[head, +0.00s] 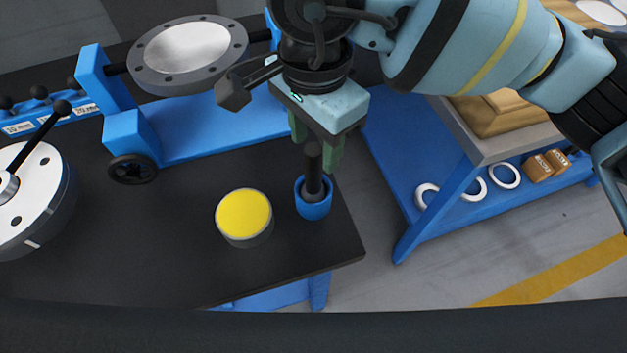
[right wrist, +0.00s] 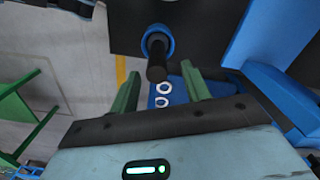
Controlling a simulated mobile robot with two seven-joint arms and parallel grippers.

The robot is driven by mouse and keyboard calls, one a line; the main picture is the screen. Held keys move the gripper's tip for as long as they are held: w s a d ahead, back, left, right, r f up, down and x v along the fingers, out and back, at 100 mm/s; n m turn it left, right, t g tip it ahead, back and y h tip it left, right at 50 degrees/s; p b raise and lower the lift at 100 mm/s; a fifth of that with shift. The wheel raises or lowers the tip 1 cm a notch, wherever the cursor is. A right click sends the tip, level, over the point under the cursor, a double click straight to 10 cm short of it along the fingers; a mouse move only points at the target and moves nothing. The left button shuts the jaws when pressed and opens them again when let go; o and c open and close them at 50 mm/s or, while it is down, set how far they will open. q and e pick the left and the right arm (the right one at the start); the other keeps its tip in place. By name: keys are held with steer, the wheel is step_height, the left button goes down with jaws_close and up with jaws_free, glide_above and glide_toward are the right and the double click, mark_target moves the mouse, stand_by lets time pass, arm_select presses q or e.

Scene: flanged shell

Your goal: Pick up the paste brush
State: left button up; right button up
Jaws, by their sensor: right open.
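The paste brush (head: 313,172) stands upright in a blue cup (head: 313,210) near the right edge of the black bench top. Only its dark handle shows; its lower end is hidden in the cup. My right gripper (head: 316,146) points down over the cup, its green fingers open around the upper handle in the head view. In the right wrist view, the brush (right wrist: 156,62) rises from the cup (right wrist: 165,31) and its end appears near the gap between the open fingers (right wrist: 161,88). I cannot tell whether they touch it. My left gripper is not in view.
A yellow-topped round tin (head: 244,216) stands left of the cup. Behind are a blue stand (head: 190,128) and a grey flanged ring (head: 190,50). A round white-faced part (head: 30,205) is at far left. White rings (head: 505,175) lie on a blue shelf at right.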

mark_target(314, 165)
steer(key=shift+s+f, duration=0.2)
steer(key=shift+f, duration=2.4)
jaws_close()
steer(key=shift+r, duration=0.1)
step_height(314, 165, up, 10)
steer(key=shift+f, duration=0.1)
